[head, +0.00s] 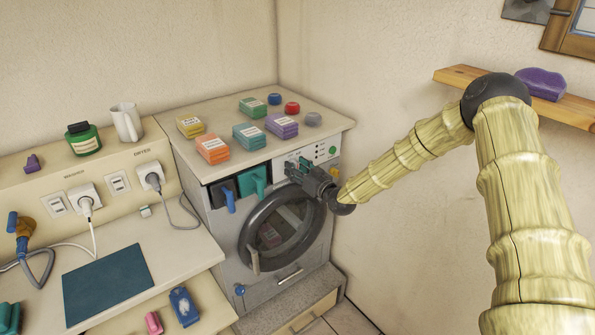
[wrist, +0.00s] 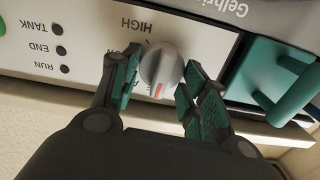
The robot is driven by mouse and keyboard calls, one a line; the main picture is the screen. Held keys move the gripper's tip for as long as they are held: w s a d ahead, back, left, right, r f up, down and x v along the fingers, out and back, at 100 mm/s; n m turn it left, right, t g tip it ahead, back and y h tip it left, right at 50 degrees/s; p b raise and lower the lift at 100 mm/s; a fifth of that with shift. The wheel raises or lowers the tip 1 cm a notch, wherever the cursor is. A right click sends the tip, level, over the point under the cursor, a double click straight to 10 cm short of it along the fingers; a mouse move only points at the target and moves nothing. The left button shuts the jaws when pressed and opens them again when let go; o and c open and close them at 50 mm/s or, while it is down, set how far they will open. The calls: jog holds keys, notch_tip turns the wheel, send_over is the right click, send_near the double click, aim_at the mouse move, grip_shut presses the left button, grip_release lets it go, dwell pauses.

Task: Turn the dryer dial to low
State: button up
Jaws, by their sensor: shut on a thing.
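The dryer (head: 224,223) stands in the corner, its white control panel (head: 322,153) at the upper front. In the wrist view the panel appears upside down. The grey, round dial (wrist: 161,66) has a red mark near the lower edge of the picture, on the side away from the inverted HIGH label. Another label beside the dial is mostly covered by a finger. My gripper (wrist: 156,84) has its teal-padded fingers on either side of the dial and is shut on it. In the head view my gripper (head: 308,172) is at the panel and hides the dial.
Teal (head: 253,181) and blue (head: 229,200) handles stick out left of the panel. The round door (head: 250,232) is below. Several boxes, such as an orange one (head: 212,149), stand on top. A counter (head: 190,249) is at left; the wall is close at right.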

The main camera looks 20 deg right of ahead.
jog(key=m+b, duration=0.1)
jog(key=b, duration=0.1)
jog(key=m+b, duration=0.2)
jog(key=shift+w+d+f, duration=0.1)
jog(key=shift+d+f, duration=0.1)
jog(key=shift+f, duration=0.15)
jog(key=m+b, duration=0.4)
jog(key=b, duration=0.1)
jog(key=m+b, duration=0.5)
jog(key=b, duration=0.1)
jog(key=m+b, duration=0.5)
jog(key=shift+d, duration=0.3)
jog(key=o, duration=0.9)
jog(key=shift+o, duration=0.2)
jog(key=shift+a+b, duration=0.1)
jog(key=shift+b, duration=0.2)
